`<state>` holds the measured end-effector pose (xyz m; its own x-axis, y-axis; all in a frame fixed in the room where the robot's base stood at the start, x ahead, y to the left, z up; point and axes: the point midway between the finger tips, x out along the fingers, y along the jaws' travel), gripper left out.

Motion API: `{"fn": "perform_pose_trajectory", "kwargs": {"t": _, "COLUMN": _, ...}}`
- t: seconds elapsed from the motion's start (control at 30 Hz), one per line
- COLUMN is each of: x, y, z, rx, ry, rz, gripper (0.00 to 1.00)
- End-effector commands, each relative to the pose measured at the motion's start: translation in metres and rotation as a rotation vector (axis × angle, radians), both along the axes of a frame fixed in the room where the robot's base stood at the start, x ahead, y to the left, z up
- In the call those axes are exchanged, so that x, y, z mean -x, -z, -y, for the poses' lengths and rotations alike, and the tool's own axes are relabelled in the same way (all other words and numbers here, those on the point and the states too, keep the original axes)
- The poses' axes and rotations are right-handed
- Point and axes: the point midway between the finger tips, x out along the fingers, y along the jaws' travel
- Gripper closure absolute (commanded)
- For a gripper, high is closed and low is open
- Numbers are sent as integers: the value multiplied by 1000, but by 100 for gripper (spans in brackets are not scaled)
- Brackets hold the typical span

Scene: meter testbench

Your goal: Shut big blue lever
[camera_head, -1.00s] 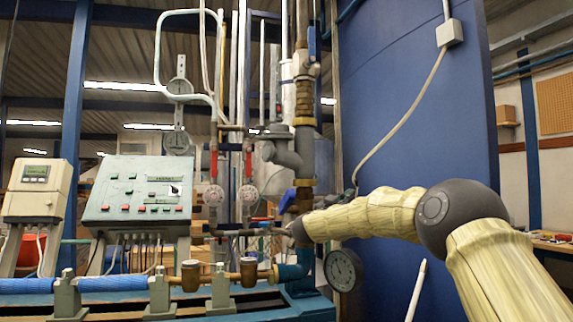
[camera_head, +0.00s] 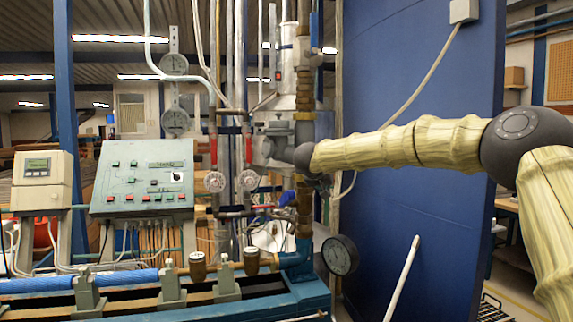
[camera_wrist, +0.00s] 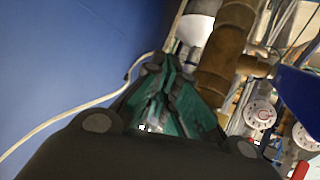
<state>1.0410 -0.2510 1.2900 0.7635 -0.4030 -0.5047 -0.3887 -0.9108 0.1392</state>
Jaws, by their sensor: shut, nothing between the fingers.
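A blue lever (camera_head: 287,198) sits on the brass and steel pipework, left of the vertical pipe, in the head view. A large blue piece at the right edge of the wrist view (camera_wrist: 300,95) looks like this lever, close up and partly cut off. Another blue lever (camera_head: 314,28) stands upright high on the same pipe. My gripper (camera_wrist: 165,65) is shut and empty, its dark and teal fingers together. In the wrist view it is left of the blue piece, apart from it, near a brown pipe. In the head view my wrist partly covers the pipe and the fingers are hardly visible.
A brown vertical pipe (camera_wrist: 228,45) is close to my fingers. Red-handled valves with white dials (camera_head: 215,182) stand left of the lever. A round black gauge (camera_head: 340,256) is below my arm. A broad blue wall (camera_head: 420,200) stands at the right.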

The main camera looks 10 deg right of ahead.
Motion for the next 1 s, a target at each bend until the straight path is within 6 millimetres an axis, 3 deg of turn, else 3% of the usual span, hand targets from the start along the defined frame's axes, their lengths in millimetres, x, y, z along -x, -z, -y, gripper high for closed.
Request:
{"fn": "perform_pose_trajectory", "kwargs": {"t": 0.03, "x": 4, "y": -18, "z": -8, "rx": -16, "ry": -38, "rz": -25, "gripper": 100}}
{"fn": "perform_pose_trajectory", "kwargs": {"t": 0.6, "x": 50, "y": -115, "z": -109, "rx": -152, "ry": -498, "rz": -178, "gripper": 100}}
{"fn": "perform_pose_trajectory", "kwargs": {"t": 0.8, "x": 55, "y": -124, "z": -120, "rx": -164, "ry": -551, "rz": -180, "gripper": 100}}
{"fn": "perform_pose_trajectory", "kwargs": {"t": 1.0, "x": 44, "y": -113, "z": -123, "rx": -163, "ry": -553, "rz": -183, "gripper": 100}}
